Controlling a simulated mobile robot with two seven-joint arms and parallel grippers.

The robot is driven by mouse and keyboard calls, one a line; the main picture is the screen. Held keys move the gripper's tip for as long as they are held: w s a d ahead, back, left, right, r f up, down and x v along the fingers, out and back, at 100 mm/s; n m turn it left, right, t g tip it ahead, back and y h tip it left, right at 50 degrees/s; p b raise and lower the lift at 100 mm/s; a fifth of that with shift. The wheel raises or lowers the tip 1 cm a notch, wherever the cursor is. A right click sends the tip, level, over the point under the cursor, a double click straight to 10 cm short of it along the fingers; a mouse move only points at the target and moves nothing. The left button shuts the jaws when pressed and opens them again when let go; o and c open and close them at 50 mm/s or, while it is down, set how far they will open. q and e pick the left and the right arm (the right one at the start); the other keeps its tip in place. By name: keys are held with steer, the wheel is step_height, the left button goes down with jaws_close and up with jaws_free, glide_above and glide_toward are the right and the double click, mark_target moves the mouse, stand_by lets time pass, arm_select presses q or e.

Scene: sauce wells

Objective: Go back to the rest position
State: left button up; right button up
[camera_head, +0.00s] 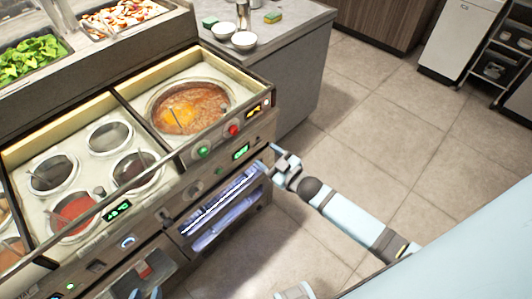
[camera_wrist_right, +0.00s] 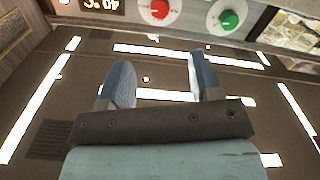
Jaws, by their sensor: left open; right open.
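My right gripper (camera_head: 279,160) is in front of the counter's right front corner, beside the lit glass-like front panel. In the right wrist view its two blue fingers (camera_wrist_right: 158,62) stand apart with nothing between them. The fingers point toward a dark front surface with bright reflections, below a red knob (camera_wrist_right: 160,10) and a green knob (camera_wrist_right: 228,18).
The counter holds a large pot of orange-brown sauce (camera_head: 190,104) and several smaller round wells, one with red sauce (camera_head: 75,209). Two white bowls (camera_head: 243,41) stand on a grey worktop (camera_head: 290,22) behind. The tiled floor (camera_head: 375,110) to the right is clear.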

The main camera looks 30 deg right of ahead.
steer(key=s+a+r+m+g+h+p, duration=0.1)
steer(key=s+a+r+m+g+p, duration=0.1)
steer(key=s, duration=0.9)
steer(key=s+a+r+m+g+h+p, duration=0.2)
steer(key=s+g+p, duration=0.2)
steer(key=s+p, duration=0.3)
steer(key=s, duration=0.3)
steer(key=shift+s+a+m, duration=0.15)
steer(key=shift+s+m, duration=0.2)
steer(key=shift+m, duration=0.05)
